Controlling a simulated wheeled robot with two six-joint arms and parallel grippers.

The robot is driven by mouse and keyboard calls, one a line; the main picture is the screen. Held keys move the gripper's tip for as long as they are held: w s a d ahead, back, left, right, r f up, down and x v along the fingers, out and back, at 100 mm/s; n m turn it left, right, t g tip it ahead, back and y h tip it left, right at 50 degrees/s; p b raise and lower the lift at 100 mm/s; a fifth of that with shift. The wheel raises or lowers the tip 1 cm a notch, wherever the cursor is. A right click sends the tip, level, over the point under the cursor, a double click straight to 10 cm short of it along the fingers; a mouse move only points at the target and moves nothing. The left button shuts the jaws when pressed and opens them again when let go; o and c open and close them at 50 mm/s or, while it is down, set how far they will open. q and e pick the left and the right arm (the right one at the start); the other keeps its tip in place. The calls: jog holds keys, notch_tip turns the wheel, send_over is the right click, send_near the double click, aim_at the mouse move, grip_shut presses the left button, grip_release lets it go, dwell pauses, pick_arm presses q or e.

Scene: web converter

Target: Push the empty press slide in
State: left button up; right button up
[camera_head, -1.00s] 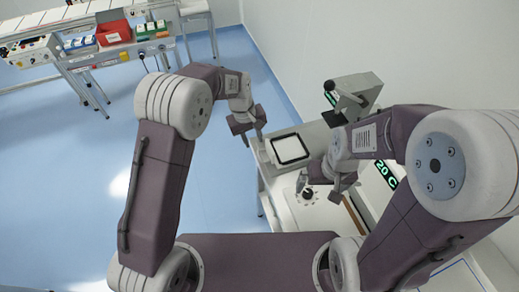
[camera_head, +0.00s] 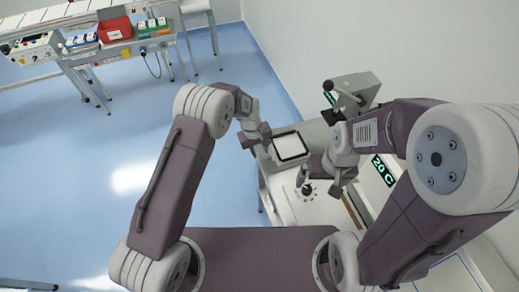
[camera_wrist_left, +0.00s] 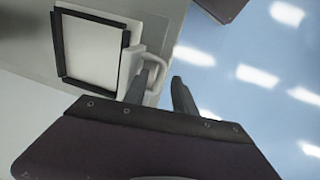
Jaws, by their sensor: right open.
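The press slide (camera_head: 291,147) is a white square plate with a black frame, at the left end of the pale bench unit. It is empty. In the left wrist view the slide (camera_wrist_left: 92,52) fills the upper left, with a pale loop handle (camera_wrist_left: 161,66) on its right side. My left gripper (camera_head: 263,139) is at the slide's left edge. In its wrist view its two fingers (camera_wrist_left: 160,92) stand apart, with the handle by the left finger; I cannot tell whether they touch. My right gripper (camera_head: 319,186) is open and empty above the bench near a dark knob.
A grey press-like device (camera_head: 352,92) stands behind the slide, against the wall. A far table holds a red bin (camera_head: 114,31). The blue floor at left is clear.

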pick_arm(q)
grip_shut()
dwell(1.3)
